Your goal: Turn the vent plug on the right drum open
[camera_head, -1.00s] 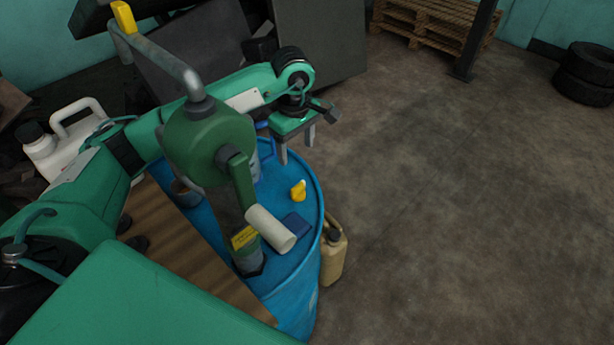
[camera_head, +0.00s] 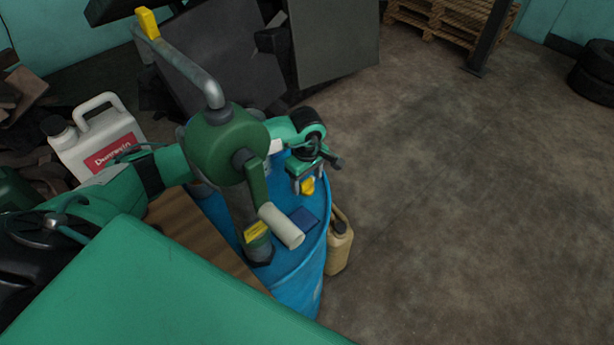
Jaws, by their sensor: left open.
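The blue drum (camera_head: 303,279) stands in the middle of the view. Its yellow vent plug (camera_head: 308,187) sits on the drum top near the right rim. My left gripper (camera_head: 307,184) is open and points down at the plug. Its fingers appear one on each side of the plug; I cannot tell whether they touch it. The gripper body hides the area just behind the plug. My right gripper is not in view.
A green hand-crank pump (camera_head: 226,147) with a pale handle (camera_head: 281,226) rises from the drum, close to my left arm. A dark blue item (camera_head: 304,219) lies on the drum top. A tan canister (camera_head: 339,245) stands right of the drum. The floor at right is clear.

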